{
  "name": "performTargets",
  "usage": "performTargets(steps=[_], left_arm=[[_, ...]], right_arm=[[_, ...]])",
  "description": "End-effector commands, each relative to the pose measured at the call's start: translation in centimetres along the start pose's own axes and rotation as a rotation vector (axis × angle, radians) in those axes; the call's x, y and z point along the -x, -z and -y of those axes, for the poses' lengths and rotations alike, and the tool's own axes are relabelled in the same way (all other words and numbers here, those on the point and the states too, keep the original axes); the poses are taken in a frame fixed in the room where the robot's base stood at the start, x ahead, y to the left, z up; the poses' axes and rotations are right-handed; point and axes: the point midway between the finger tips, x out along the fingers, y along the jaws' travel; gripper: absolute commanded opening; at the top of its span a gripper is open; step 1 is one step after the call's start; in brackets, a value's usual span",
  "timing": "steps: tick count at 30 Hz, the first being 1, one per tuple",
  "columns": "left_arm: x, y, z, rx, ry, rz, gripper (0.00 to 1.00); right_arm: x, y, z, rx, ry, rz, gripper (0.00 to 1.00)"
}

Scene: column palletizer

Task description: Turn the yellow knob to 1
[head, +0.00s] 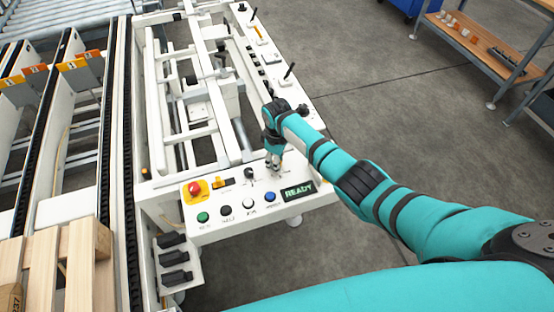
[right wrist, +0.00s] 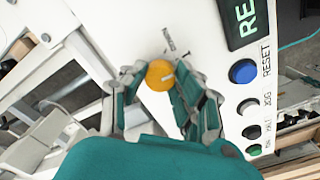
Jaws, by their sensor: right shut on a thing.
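The yellow knob (right wrist: 157,75) shows in the right wrist view on the white control panel (right wrist: 203,52), with a pale pointer mark on its face. My right gripper (right wrist: 162,84) is shut on the knob, one finger on each side. In the head view my right gripper (head: 273,165) reaches down onto the panel from above and hides the knob. My left gripper is in neither view.
The panel carries a red stop button (head: 194,188), a black selector (head: 249,173), a green button (head: 203,217), a blue button (head: 270,197) and a READY display (head: 299,191). Wooden pallets (head: 75,265) stand at the lower left. Open floor lies right of the machine.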

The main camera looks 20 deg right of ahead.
Motion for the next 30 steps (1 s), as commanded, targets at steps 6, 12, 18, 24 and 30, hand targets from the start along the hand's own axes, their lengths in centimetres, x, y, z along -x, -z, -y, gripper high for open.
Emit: performTargets(steps=[6,12,18,24,30], left_arm=[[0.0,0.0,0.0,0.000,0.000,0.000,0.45],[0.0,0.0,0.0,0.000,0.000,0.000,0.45],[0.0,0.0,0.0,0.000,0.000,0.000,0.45],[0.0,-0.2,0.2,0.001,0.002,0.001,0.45],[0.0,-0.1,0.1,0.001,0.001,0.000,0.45]], right_arm=[[0.0,0.1,0.0,-0.002,0.000,-0.002,0.00],[0.0,0.1,0.0,-0.001,0.000,-0.002,0.39],[0.0,0.1,0.0,-0.001,0.000,-0.001,0.53],[0.2,0.1,0.0,-0.001,-0.001,-0.002,0.53],[2.5,0.1,-0.1,0.000,-0.003,-0.005,0.53]])
